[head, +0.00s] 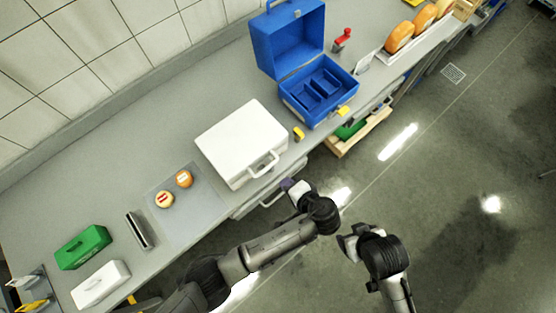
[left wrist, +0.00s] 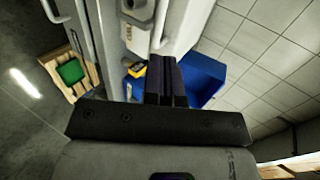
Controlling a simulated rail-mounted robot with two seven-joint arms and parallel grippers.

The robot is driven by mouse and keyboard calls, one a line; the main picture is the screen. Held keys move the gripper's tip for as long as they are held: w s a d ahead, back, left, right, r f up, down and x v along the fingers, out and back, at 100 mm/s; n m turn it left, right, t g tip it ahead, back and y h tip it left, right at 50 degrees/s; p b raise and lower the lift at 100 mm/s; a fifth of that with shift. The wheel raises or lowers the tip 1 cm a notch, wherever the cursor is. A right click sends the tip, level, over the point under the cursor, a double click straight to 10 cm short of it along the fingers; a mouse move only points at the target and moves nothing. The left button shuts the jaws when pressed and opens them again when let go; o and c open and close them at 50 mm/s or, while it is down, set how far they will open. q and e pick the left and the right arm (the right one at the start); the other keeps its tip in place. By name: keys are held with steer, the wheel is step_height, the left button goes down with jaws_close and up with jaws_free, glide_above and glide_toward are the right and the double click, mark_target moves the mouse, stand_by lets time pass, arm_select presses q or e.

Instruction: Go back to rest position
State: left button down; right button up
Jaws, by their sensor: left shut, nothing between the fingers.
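My left gripper (head: 287,184) is at the front edge of the counter, near the drawer handle and below the white case. In the left wrist view its dark fingers (left wrist: 166,82) are together with nothing between them. My right gripper (head: 346,243) is over the floor, to the right of my left arm. It is small and dark, and its fingers cannot be made out. Both arms are clear of the things on the counter.
The counter holds a closed white case (head: 240,138), an open blue case (head: 318,88), two small cheese wheels (head: 165,199) on a grey mat, a green case (head: 83,246) and larger orange wheels (head: 400,38). A wooden crate (head: 360,133) stands below. The floor in front is open.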

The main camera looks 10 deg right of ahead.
arm_select(q)
steer(key=s+d+r+g+h, duration=0.1)
steer(key=s+d+r+h, duration=0.1)
steer(key=d+r+h, duration=0.25)
step_height(320, 180, up, 6)
steer(key=w+a+r+n+h, duration=0.1)
steer(key=w+h, duration=0.2)
steer(key=a+r+n+h+p, duration=0.2)
steer(key=a+r+n+p, duration=0.3)
steer(key=a, duration=0.8)
steer(key=s+a+n+g+y+p, duration=0.1)
steer(key=s+a+n, duration=0.1)
steer(key=s+a, duration=0.35)
steer(key=s+a+n+g+y, duration=0.1)
steer(key=s+a, duration=0.1)
steer(key=a, duration=0.7)
steer(key=s+a+f+g+y+p, duration=0.1)
steer(key=s+a+f+g+p, duration=0.1)
steer(key=s, duration=0.8)
step_height(320, 180, down, 3)
steer(key=shift+s+a+f+n+g, duration=0.1)
steer(key=shift+s+a+n+g, duration=0.3)
steer(key=shift+a, duration=0.7)
